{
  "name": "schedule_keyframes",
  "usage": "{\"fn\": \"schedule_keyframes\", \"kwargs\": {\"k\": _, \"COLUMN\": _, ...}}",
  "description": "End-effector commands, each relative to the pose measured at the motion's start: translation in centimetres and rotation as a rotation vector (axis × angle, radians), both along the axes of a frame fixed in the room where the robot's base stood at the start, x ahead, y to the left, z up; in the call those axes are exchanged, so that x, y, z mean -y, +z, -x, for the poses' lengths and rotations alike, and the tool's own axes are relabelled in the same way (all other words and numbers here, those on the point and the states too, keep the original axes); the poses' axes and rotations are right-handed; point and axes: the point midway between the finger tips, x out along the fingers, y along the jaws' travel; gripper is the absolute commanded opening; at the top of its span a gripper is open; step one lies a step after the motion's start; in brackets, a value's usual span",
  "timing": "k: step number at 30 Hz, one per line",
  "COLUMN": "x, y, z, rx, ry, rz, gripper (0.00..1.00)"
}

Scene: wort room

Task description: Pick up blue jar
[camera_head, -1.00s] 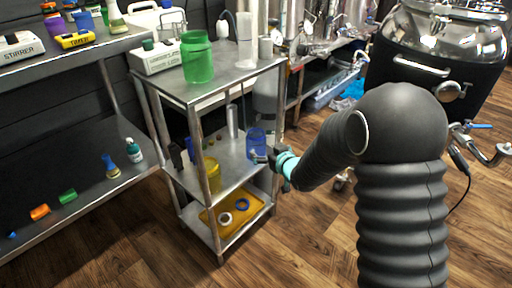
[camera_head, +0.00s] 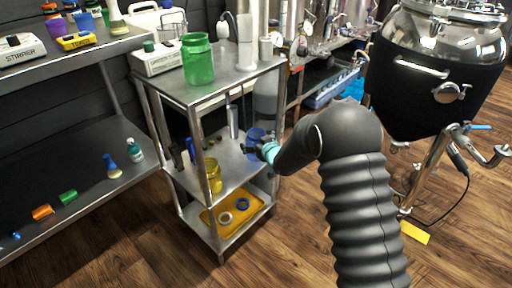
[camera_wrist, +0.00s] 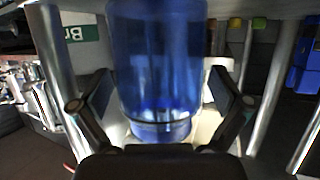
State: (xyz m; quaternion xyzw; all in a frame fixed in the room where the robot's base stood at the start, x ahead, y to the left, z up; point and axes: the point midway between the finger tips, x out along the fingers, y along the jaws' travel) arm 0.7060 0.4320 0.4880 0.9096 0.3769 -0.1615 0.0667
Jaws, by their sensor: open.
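The blue jar (camera_head: 256,137) is translucent and stands on the middle shelf of the metal rack, near its right side. In the wrist view the blue jar (camera_wrist: 158,65) is upright and fills the middle of the picture, between the two fingers. My gripper (camera_head: 255,150) is at the jar's front; in the wrist view my gripper (camera_wrist: 165,100) is open, with one dark finger on each side of the jar. I cannot tell whether the fingers touch it. In the head view the gripper and arm hide the jar's lower part.
The rack's middle shelf (camera_head: 232,160) also holds a yellow jar (camera_head: 213,176). A green jar (camera_head: 197,60) stands on the top shelf. A yellow tray (camera_head: 240,206) with rings lies on the bottom shelf. The rack's posts (camera_head: 200,160) stand close around. A kettle (camera_head: 425,85) stands at right.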

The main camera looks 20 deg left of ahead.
Motion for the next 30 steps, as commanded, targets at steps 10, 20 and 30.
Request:
{"fn": "schedule_keyframes", "kwargs": {"k": 10, "x": 0.0, "y": 0.0, "z": 0.0, "rx": 0.001, "ry": 0.000, "rz": -0.001, "gripper": 0.65}}
{"fn": "schedule_keyframes", "kwargs": {"k": 20, "x": 0.0, "y": 0.1, "z": 0.0, "rx": 0.002, "ry": 0.000, "rz": -0.001, "gripper": 0.33}}
{"fn": "schedule_keyframes", "kwargs": {"k": 30, "x": 0.0, "y": 1.8, "z": 0.0, "rx": 0.005, "ry": 0.001, "rz": -0.001, "gripper": 0.33}}
